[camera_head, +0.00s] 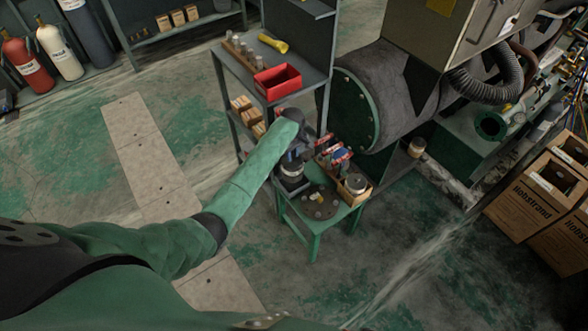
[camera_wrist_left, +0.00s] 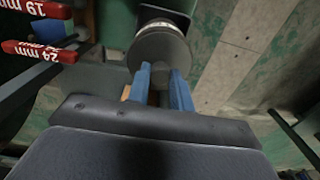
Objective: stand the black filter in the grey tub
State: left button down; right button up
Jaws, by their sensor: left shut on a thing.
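My left arm in its green sleeve reaches to the small green table. My left gripper (camera_head: 297,152) is over the table's back left part and shows small and dark. In the left wrist view the blue fingers of this gripper (camera_wrist_left: 160,82) are shut on a round dark grey piece with a pale band, which looks like the black filter (camera_wrist_left: 160,50). The head view shows a dark round body with a pale band (camera_head: 291,170) just below the gripper. I cannot tell whether it stands on something. I cannot pick out the grey tub for certain. My right gripper is out of view.
A dark round plate (camera_head: 321,207) with small parts lies at the table front. A wooden box (camera_head: 352,195) holds a silver-topped can. A shelf with a red bin (camera_head: 277,82) stands behind; a large tank (camera_head: 385,90) is right.

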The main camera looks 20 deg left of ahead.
aim_at(292, 165)
pick_arm(q)
notch_tip(292, 165, down, 4)
jog(key=shift+w+f+p, duration=0.1)
jog(key=shift+p, duration=0.25)
jog(key=shift+f+p, duration=0.35)
jog(key=shift+f, duration=1.55)
jog(key=c, duration=1.5)
grip_release()
jog(key=shift+c, duration=0.2)
jog(key=o, duration=0.3)
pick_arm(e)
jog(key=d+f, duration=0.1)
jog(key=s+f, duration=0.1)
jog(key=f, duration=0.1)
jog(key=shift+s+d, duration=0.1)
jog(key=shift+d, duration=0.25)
pick_arm(q)
jog(key=shift+r, duration=0.1)
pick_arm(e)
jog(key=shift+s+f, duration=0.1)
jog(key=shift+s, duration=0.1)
